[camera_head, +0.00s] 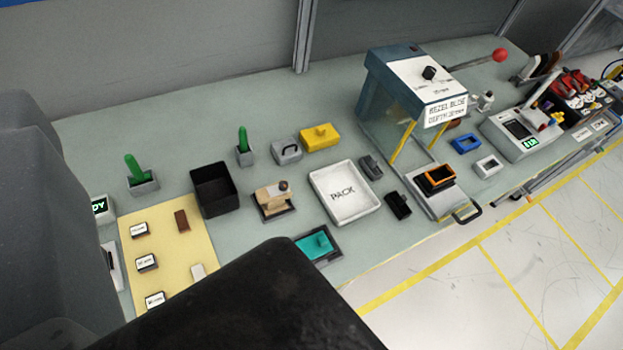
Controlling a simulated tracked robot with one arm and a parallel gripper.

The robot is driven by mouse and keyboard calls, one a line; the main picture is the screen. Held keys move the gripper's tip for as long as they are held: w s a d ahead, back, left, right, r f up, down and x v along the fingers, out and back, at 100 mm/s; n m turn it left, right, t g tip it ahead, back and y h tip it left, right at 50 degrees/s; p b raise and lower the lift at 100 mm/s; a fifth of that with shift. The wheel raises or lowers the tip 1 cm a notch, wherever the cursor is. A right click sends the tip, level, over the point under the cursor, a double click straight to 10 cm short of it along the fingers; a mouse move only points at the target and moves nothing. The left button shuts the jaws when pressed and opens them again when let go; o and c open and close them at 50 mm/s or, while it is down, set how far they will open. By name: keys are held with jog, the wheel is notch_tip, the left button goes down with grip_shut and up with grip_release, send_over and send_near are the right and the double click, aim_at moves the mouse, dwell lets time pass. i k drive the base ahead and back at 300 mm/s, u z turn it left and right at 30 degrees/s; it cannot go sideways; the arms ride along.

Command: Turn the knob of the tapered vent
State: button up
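I cannot tell for sure which piece is the tapered vent. Candidates on the bench are a yellow block with a small raised piece on top (320,137), a grey block with a dark handle-like piece (287,151), and a teal piece with a raised tab in a dark frame (318,244). A tan block with a dark round top (273,200) stands between them. Large dark and grey shapes close to the camera fill the bottom and left; they seem to be my own arm or gripper. No fingertips can be made out, and nothing is seen held.
A tall blue-grey press with a black knob (429,73) and a red-balled lever (500,55) stands at right. Floor is clear at lower right.

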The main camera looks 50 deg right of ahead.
aim_at(283, 186)
jog(key=z, duration=0.1)
jog(key=k, duration=0.15)
jog(key=z, duration=0.35)
jog(key=i, duration=1)
jog(key=u, duration=0.1)
